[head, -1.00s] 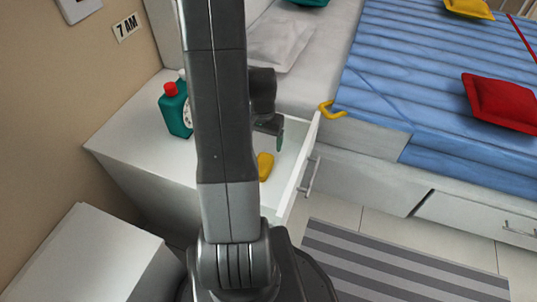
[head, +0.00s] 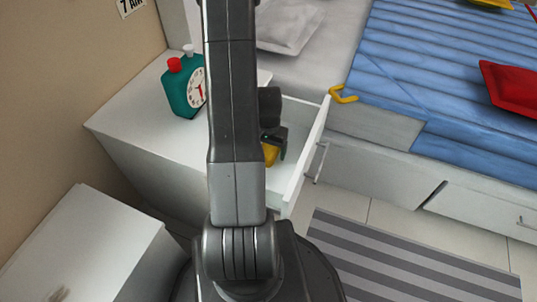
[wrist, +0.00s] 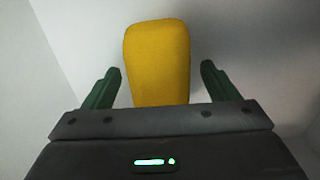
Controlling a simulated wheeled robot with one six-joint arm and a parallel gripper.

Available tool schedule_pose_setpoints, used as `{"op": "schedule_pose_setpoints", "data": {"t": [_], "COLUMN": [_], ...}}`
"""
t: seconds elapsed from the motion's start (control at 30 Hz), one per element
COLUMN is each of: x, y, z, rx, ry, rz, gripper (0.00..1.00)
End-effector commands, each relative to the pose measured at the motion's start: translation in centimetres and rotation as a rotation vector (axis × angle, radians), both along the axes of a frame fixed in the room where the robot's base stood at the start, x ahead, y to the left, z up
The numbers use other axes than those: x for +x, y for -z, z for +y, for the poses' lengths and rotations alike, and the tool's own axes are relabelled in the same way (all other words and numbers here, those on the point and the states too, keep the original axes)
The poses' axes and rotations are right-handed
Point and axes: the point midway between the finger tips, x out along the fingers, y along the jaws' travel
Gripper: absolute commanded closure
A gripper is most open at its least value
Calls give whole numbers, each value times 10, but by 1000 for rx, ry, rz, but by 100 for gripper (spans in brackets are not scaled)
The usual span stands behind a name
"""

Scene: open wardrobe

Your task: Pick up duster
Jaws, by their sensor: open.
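A yellow block-shaped thing, which I take to be the duster (wrist: 157,60), lies in the open white drawer. In the head view the yellow thing (head: 270,154) shows only in part, because my arm and gripper cover the rest. My gripper (wrist: 160,78) is open, with one green finger on each side of the duster's near end and a gap on both sides. In the head view my gripper (head: 278,140) is down inside the drawer at the duster. Whether the fingertips reach below its top cannot be told.
The drawer front (head: 308,152) stands close to the right of my gripper. A teal and red clock (head: 184,90) stands on the white cabinet top (head: 135,118). A bed with a blue cover (head: 440,90) and a yellow hook (head: 343,95) are on the right.

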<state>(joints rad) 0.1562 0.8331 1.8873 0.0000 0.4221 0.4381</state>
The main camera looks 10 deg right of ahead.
Motion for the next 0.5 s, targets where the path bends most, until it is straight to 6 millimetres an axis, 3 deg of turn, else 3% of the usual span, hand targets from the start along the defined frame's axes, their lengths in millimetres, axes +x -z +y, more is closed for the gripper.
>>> {"op": "schedule_pose_setpoints", "data": {"t": [0.23,0.5], "x": [0,0], "y": [4,4], "z": [0,0], "rx": [-1,-1], "ry": [0,0], "rz": [-1,-1], "gripper": [19,68]}}
